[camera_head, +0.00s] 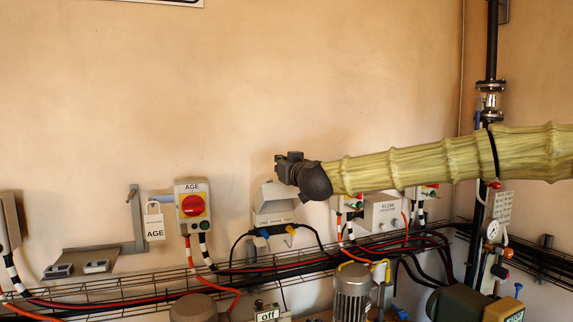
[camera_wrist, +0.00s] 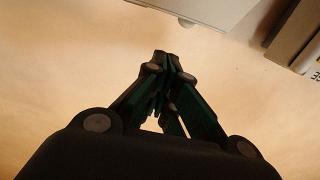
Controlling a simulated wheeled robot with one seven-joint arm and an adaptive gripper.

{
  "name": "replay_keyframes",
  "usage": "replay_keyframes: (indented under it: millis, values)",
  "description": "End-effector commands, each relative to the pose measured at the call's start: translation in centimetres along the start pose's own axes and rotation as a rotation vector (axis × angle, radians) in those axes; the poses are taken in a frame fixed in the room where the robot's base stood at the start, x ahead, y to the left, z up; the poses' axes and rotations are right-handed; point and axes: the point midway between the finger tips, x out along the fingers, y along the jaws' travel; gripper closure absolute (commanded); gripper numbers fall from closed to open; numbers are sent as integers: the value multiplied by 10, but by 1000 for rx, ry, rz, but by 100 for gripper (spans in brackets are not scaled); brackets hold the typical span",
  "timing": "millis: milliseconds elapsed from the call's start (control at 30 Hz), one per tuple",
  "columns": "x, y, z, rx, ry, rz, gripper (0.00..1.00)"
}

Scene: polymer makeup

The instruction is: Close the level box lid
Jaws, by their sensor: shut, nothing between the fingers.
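A pale grey box (camera_head: 273,219) is mounted on the wall in the middle of the head view; I take it as the level box, but its label is too small to read surely. Its lid (camera_head: 272,194) stands raised. My gripper (camera_head: 286,162) is just above and slightly right of the lid in that view; whether they touch cannot be told. In the wrist view my gripper (camera_wrist: 165,62) is shut and empty, fingertips together, with the wall behind. A pale flat panel (camera_wrist: 210,8) at the top edge there may be part of the box or lid.
A red rotary switch box (camera_head: 193,205) is to the left, with a padlock tag (camera_head: 154,225) beside it. A flow box (camera_head: 382,213) sits right, below my arm. Cables and a wire tray (camera_head: 130,287) run beneath.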

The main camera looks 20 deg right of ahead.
Motion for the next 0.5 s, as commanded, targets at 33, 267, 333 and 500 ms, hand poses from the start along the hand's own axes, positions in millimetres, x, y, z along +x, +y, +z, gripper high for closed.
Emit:
replay_keyframes:
  millis: [33, 267, 333, 500]
  values:
    - [5, 0, -1, 1, -2, 0, 100]
    - [26, 2, -1, 1, -2, 3, 100]
    - [31, 2, -1, 0, -1, 3, 100]
    - [44, 2, -1, 0, -1, 2, 100]
